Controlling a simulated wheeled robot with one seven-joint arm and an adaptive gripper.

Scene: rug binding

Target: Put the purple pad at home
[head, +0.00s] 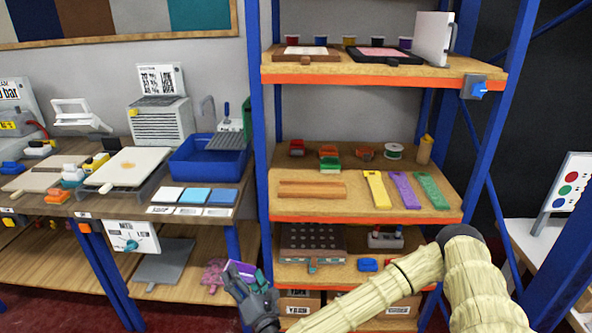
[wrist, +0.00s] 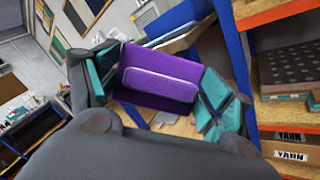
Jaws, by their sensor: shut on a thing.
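My gripper (head: 252,284) is shut on the purple pad (head: 239,268), low in front of the gap between the left bench and the blue-posted shelf. In the wrist view the purple pad (wrist: 160,78) sits between the teal-lined fingers of my gripper (wrist: 160,90), its lighter purple raised block facing the camera. A white pad (head: 168,194), a light blue pad (head: 195,195) and a darker blue pad (head: 222,197) lie in a row at the bench's front edge, with small cards before them. No place marked for the purple pad can be made out.
A blue tray (head: 205,165) stands behind the pad row. The blue-posted shelf (head: 255,150) is to the right; its middle board holds yellow, purple (head: 405,190) and green strips. Below the bench, a lower board holds a grey flat tool (head: 163,262) and a pink bundle (head: 214,274).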

